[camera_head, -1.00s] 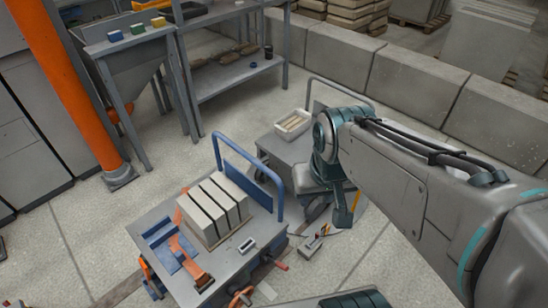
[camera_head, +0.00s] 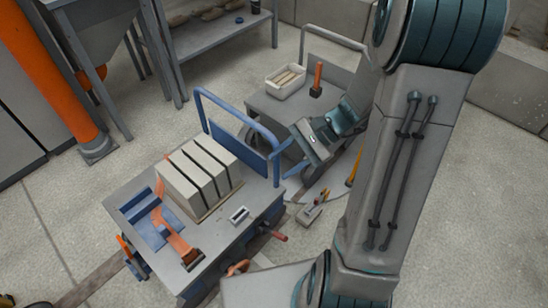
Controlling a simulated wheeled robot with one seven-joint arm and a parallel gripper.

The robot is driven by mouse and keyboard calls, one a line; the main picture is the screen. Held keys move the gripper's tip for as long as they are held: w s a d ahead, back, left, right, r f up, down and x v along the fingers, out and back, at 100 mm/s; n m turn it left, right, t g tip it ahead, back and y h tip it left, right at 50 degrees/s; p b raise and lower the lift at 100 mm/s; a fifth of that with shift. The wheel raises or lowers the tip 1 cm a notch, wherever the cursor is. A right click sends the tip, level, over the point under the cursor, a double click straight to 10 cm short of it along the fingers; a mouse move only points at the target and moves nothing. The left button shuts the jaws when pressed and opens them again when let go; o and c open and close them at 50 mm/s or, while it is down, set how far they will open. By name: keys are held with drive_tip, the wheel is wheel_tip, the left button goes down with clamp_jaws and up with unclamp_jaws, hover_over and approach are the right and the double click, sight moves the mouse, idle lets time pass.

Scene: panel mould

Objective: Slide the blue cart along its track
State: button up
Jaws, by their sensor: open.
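The blue cart (camera_head: 172,243) stands at lower left-centre, with a grey top and a blue tubular push handle (camera_head: 236,108) at its far right end. Pale slabs (camera_head: 203,163) stand in a row on it. The track (camera_head: 92,283) shows as a dark strip on the floor at lower left; the cart hides part of it. My gripper (camera_head: 287,158) is open, just right of the handle's right post. Its fingers point left towards that post; I cannot tell whether they touch it.
A second grey cart (camera_head: 270,104) stands close behind, carrying a pale bin (camera_head: 286,82) and an orange-handled tool (camera_head: 318,78). An orange post (camera_head: 52,68) and a shelf rack (camera_head: 222,36) stand at left and back. Small tools (camera_head: 309,213) lie right of the blue cart.

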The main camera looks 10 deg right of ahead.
drive_tip(key=w+d+f+m+t+y+b, duration=0.2)
drive_tip(key=w+f+m+t+b, duration=0.15)
drive_tip(key=f, duration=0.35)
drive_tip(key=w+d+f+m+t+y+b, duration=0.2)
drive_tip(key=w+d+f+m+b, duration=0.15)
drive_tip(key=f, duration=0.25)
drive_tip(key=m+t+h+b, duration=0.1)
drive_tip(key=m+t+b, duration=0.3)
drive_tip(key=m+t, duration=0.4)
approach(276, 159)
drive_tip(key=x, duration=0.3)
drive_tip(key=f+b+x, duration=0.1)
drive_tip(key=x, duration=0.3)
drive_tip(key=w+b+x, duration=0.1)
drive_tip(key=x, duration=0.2)
drive_tip(key=shift+w+d+f, duration=0.1)
drive_tip(key=shift+d+f, duration=0.1)
drive_tip(key=shift+d, duration=0.05)
clamp_jaws()
